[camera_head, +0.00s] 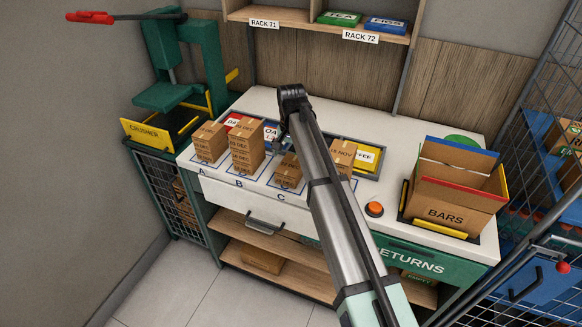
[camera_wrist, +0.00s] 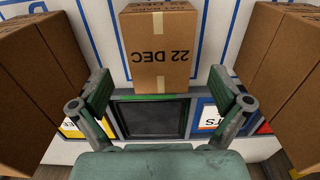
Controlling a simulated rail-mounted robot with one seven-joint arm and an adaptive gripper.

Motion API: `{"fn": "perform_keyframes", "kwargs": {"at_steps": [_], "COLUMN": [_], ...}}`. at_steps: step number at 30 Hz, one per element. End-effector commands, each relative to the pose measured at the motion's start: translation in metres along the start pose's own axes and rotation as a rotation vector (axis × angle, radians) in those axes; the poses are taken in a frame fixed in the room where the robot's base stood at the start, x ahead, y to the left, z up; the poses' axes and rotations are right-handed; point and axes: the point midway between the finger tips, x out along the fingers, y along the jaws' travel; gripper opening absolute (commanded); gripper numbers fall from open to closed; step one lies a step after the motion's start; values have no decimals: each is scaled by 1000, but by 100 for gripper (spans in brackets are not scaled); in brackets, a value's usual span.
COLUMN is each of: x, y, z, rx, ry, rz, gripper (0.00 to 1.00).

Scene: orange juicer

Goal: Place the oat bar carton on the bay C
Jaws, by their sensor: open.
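In the wrist view a brown carton printed "22 DEC" (camera_wrist: 160,48), upside down in the picture, stands centred ahead of my open gripper (camera_wrist: 160,88). Neither finger visibly touches it. In the head view my gripper (camera_head: 281,147) is just behind the short carton stack (camera_head: 288,172) at bay C (camera_head: 281,195), partly hidden by my arm. Another stack (camera_head: 343,155) stands right of C, partly behind my arm.
Behind the stacks, a tray row holds cards, one starting "OA" (camera_head: 270,133); one dark slot (camera_wrist: 152,118) is empty. An open "BARS" box (camera_head: 455,195) and orange button (camera_head: 374,209) are on the right. The green crusher (camera_head: 185,65) is left, the rack (camera_head: 310,20) above.

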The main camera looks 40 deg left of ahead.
Motion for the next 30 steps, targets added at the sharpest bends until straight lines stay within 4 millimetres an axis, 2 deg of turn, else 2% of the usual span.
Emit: {"fn": "perform_keyframes", "kwargs": {"at_steps": [6, 12, 18, 30], "x": [-40, -64, -71, -71], "y": [-1, 0, 0, 3], "z": [-1, -1, 0, 0], "rx": [0, 0, 0, 1], "ry": [2, 1, -1, 4], "rz": [-1, 0, 1, -2], "gripper": [100, 100, 100, 100]}}
